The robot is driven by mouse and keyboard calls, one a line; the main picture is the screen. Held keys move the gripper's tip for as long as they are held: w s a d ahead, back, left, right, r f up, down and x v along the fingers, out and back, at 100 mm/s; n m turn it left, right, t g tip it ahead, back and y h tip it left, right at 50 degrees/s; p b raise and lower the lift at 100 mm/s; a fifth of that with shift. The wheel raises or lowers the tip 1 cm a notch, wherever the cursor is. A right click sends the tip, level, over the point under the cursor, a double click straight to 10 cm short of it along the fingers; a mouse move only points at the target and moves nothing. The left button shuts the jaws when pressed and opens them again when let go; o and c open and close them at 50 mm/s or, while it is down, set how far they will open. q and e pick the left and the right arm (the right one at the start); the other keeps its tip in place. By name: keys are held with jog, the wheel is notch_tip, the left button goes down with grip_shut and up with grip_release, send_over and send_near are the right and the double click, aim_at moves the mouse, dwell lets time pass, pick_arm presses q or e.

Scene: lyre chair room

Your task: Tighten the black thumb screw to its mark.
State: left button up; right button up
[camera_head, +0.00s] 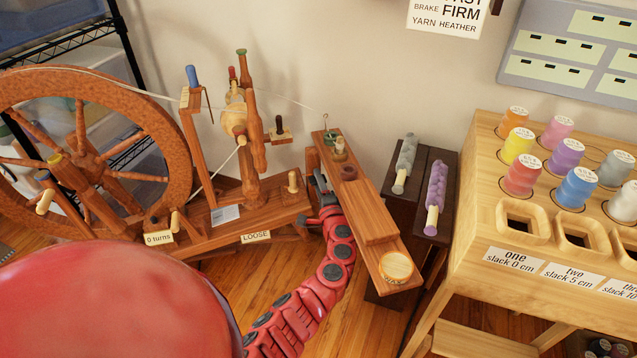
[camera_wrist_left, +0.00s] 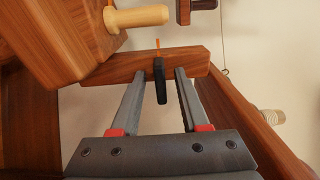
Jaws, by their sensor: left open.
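The black thumb screw (camera_wrist_left: 160,82) shows in the left wrist view as a narrow upright black grip on a wooden bar (camera_wrist_left: 110,69). A small orange mark (camera_wrist_left: 158,44) stands just above it. My left gripper (camera_wrist_left: 160,76) is open, with one finger on each side of the screw and a visible gap on both sides. In the head view my left gripper (camera_head: 322,188) is low beside the wooden spinning wheel's base, left of the long plank. I cannot make out the screw there. My right gripper is not in view.
The large wheel (camera_head: 152,92) and a "LOOSE" label (camera_head: 256,236) are left. Dark stands with a grey spool (camera_head: 404,160) and a purple spool (camera_head: 436,195) are right, before a thread table (camera_head: 473,215).

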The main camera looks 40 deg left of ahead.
pick_arm(q)
jog(key=p+v, duration=0.3)
jog(key=v, duration=1.4)
jog(key=shift+s, duration=0.2)
jog(key=shift+d, duration=0.1)
